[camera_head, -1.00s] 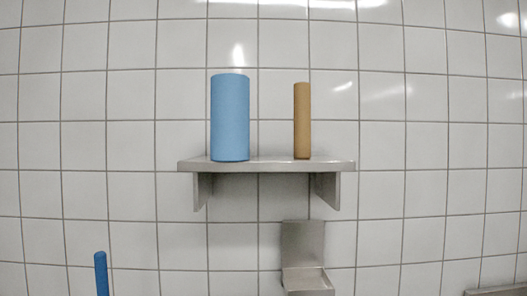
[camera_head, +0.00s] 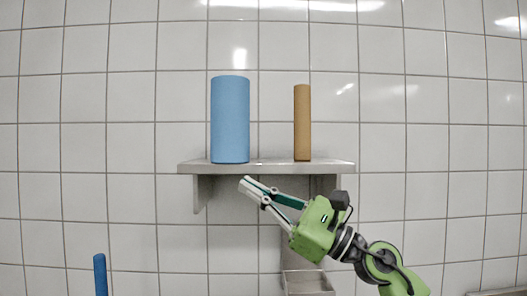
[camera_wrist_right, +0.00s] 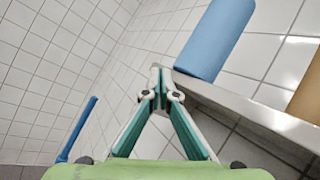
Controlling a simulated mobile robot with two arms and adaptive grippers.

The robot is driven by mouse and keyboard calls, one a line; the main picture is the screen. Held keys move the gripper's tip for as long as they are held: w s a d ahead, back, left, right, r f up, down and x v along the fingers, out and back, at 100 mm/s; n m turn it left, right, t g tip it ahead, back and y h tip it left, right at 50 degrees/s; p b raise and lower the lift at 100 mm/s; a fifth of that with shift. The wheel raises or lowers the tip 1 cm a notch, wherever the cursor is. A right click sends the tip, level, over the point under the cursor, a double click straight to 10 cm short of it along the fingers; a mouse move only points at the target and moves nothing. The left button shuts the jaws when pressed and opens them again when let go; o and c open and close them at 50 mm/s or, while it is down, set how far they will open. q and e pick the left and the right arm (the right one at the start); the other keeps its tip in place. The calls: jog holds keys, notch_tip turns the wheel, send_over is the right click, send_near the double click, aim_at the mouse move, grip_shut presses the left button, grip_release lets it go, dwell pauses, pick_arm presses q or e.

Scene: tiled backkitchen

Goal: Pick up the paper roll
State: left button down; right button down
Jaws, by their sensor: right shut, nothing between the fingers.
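A wide blue roll (camera_head: 230,120), which looks like the paper roll, stands upright on the left part of a metal wall shelf (camera_head: 268,167). A thinner brown cylinder (camera_head: 302,123) stands upright to its right, apart from it. My right gripper (camera_head: 246,184) is shut and empty, just below the shelf's front edge and under the blue roll, not touching it. In the right wrist view the gripper's fingertips (camera_wrist_right: 156,76) meet beside the shelf edge (camera_wrist_right: 240,102). The blue roll (camera_wrist_right: 215,38) is up and right of them, and the brown cylinder (camera_wrist_right: 306,95) is partly cut off. My left gripper is out of view.
A small metal holder (camera_head: 305,283) hangs on the wall below the shelf, partly hidden by my right arm. A blue rod (camera_head: 100,274) stands at the lower left; it also shows in the wrist view (camera_wrist_right: 77,129). The tiled wall is close behind. Space left of the shelf is clear.

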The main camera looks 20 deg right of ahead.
jog(key=s+d+r+n+h, duration=0.1)
jog(key=d+r+n+h, duration=0.3)
jog(key=d, duration=0.3)
jog(key=d+r+n+h, duration=0.4)
jog(key=d+h, duration=0.1)
jog(key=d, duration=0.2)
jog(key=shift+t, duration=0.3)
jog(key=p+x, duration=0.4)
jog(key=x, duration=0.5)
jog(key=shift+w+a, duration=0.1)
jog(key=shift+a, duration=0.15)
jog(key=a, duration=0.1)
jog(key=w+a+p, duration=0.1)
jog(key=a, duration=0.1)
jog(key=shift+a+f+p, duration=0.1)
jog(key=shift+a+p, duration=0.05)
jog(key=shift+p, duration=0.15)
jog(key=shift+a+f, duration=0.1)
jog(key=shift+a, duration=0.3)
jog(key=shift+w, duration=0.1)
jog(key=shift+w+a, duration=0.15)
jog(key=shift+a, duration=0.85)
